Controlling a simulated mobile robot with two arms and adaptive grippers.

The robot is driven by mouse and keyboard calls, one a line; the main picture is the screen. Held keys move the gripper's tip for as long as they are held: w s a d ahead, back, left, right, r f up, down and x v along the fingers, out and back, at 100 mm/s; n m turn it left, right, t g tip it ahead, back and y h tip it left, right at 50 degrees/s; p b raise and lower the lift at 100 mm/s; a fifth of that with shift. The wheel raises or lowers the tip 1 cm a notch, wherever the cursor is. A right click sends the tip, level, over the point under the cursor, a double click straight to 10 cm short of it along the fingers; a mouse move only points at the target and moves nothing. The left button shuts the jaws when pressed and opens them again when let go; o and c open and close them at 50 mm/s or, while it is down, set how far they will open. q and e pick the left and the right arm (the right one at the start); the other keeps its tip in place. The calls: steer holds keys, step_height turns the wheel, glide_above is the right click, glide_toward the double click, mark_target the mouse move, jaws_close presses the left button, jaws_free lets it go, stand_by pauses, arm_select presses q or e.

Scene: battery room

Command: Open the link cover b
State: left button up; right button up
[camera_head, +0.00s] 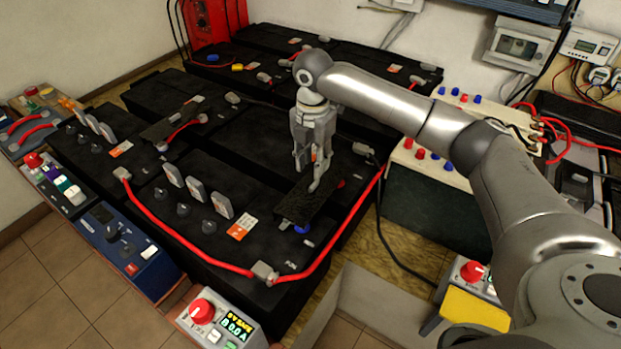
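A dark, flat link cover (296,208) lies over the right part of the near black battery block, with a blue cap (302,229) showing at its near edge. I see no letter on it. My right gripper (309,181) points down at the cover's far edge, its fingertips at or just above it. A small gap shows between the fingers, but I cannot tell whether they grip the edge. A similar dark cover (182,120) lies on the battery block farther left. My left gripper is not in view.
Red cables (190,243) run along the front and right of the near block. Upright grey tabs (196,190) and black knobs stand left of the gripper. A terminal box (430,165) with red and blue posts stands to the right. Control boxes (215,320) line the front.

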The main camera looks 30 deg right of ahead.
mark_target(312, 186)
step_height(312, 186, down, 5)
steer(key=shift+f, duration=0.1)
step_height(312, 186, down, 2)
steer(key=shift+f, duration=0.1)
steer(key=shift+c, duration=0.7)
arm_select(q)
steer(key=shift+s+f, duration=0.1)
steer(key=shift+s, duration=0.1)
arm_select(e)
jaws_close()
